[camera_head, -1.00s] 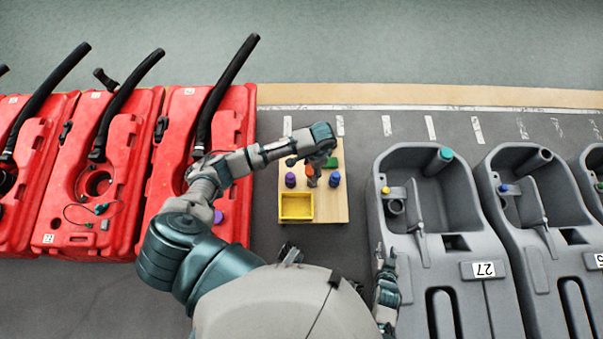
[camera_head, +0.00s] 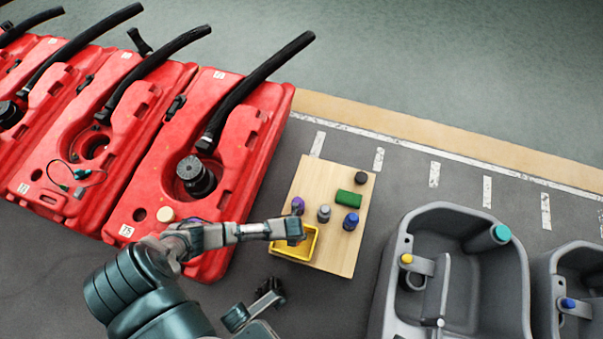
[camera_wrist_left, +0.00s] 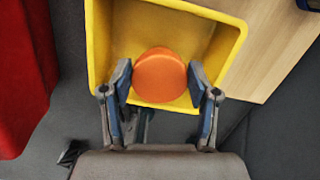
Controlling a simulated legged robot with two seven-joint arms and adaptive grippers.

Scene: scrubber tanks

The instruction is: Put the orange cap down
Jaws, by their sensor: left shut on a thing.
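The orange cap (camera_wrist_left: 159,75) is held between the two fingers of my left gripper (camera_wrist_left: 160,84) in the left wrist view. It is over or inside the yellow tray (camera_wrist_left: 98,40), near its front side; I cannot tell whether it touches the floor of the tray. The tray sits on the front left of the wooden board (camera_head: 342,258). My right gripper (camera_head: 268,294) is low in the head view, apart from the board; its jaw state is unclear.
On the board stand a purple bottle (camera_head: 298,205), a grey bottle (camera_head: 323,213) and a blue bottle (camera_head: 351,222). A green block (camera_head: 349,198) and a black cap (camera_head: 361,178) are behind. Red tanks (camera_head: 240,130) are left, grey tanks (camera_head: 460,275) right.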

